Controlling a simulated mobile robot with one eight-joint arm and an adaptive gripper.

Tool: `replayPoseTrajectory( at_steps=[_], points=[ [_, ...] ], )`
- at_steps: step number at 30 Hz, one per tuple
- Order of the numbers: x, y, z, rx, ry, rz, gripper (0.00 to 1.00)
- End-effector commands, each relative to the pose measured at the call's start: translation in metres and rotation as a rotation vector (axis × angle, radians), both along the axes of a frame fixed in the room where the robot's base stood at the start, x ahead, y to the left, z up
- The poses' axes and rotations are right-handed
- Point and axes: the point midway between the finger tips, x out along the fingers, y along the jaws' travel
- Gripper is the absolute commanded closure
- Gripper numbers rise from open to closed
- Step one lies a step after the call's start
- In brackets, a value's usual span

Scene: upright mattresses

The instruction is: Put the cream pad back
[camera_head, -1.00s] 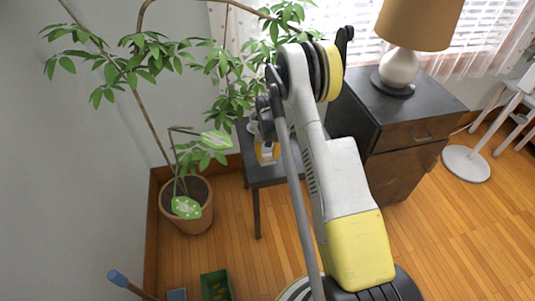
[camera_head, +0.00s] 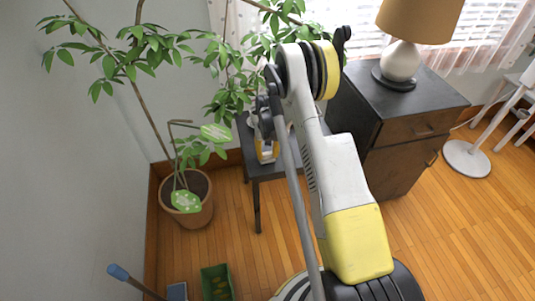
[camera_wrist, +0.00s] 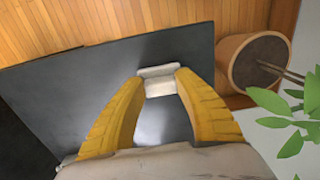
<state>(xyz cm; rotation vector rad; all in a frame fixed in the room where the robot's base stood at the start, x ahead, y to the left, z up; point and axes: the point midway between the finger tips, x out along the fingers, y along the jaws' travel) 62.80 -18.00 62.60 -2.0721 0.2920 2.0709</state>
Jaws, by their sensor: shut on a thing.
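The cream pad (camera_wrist: 158,82) is a small, pale block in the wrist view. It sits between the tips of my gripper's two yellow fingers (camera_wrist: 158,86), which are shut on it. The dark top of a small side table (camera_wrist: 70,95) lies beneath it; I cannot tell whether the pad touches the top. In the head view my gripper (camera_head: 266,150) shows partly as yellow and white behind my arm, over the small dark table (camera_head: 262,172). The pad cannot be made out there.
A potted plant (camera_head: 194,215) stands left of the table; its leaves reach over it. A dark cabinet (camera_head: 400,135) with a lamp (camera_head: 400,62) stands to the right. A green bin (camera_head: 216,282) and a blue-ended handle (camera_head: 118,272) are at lower left.

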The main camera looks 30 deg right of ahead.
Motion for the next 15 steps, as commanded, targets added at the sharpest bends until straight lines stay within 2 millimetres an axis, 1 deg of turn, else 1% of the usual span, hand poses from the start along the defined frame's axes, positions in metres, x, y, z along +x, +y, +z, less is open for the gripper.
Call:
replayPoseTrajectory(
  at_steps=[7, 8, 9, 10, 15],
  points=[
    [0.0002, -0.0001, -0.0052, 0.000, 0.000, 0.000, 1.00],
    [0.0002, -0.0001, -0.0054, 0.000, 0.000, 0.000, 0.59],
    [0.0002, -0.0001, -0.0052, 0.000, 0.000, 0.000, 0.47],
    [0.0001, 0.0000, -0.0052, 0.000, 0.000, 0.000, 0.39],
    [0.0001, 0.0000, -0.0051, 0.000, 0.000, 0.000, 0.39]
  ],
)
